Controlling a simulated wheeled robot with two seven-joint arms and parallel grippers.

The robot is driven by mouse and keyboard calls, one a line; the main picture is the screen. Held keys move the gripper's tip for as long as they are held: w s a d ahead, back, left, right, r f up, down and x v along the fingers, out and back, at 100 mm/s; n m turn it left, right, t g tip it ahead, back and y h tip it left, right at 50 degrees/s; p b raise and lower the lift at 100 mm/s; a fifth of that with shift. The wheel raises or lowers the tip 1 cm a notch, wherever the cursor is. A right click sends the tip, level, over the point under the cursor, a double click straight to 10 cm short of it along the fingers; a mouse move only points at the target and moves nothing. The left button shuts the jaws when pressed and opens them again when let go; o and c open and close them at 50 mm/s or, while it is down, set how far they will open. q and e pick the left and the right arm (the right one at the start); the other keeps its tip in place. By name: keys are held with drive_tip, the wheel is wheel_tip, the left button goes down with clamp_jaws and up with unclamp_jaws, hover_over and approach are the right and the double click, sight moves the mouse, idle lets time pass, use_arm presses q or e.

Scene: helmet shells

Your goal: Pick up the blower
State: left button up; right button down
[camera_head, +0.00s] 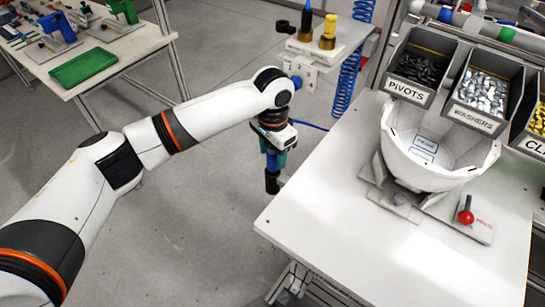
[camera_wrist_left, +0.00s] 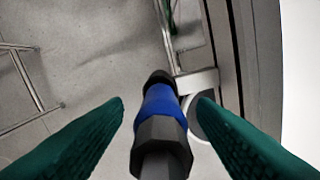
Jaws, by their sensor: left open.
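The blower (camera_wrist_left: 162,110), as I take it, is a blue and dark grey tool with a black tip. In the left wrist view it lies between my two green fingers, with a gap visible on each side. In the head view its dark lower end (camera_head: 272,183) hangs below my left gripper (camera_head: 276,160), in front of the white table's left edge. My left gripper is open around it, and its fingers show in the left wrist view (camera_wrist_left: 160,104). The upper part of the blower is hidden by my wrist. My right gripper does not show.
A white table (camera_head: 340,235) carries a white helmet shell (camera_head: 432,168) on a fixture with a red knob (camera_head: 466,216). Bins of pivots (camera_head: 411,92) and washers (camera_head: 482,118) stand behind. A small shelf (camera_head: 318,60) with yellow-black items and blue coiled hoses (camera_head: 349,75) is close behind my wrist.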

use_arm(q)
drive_tip(key=c, duration=0.8)
drive_tip(key=shift+r, duration=0.1)
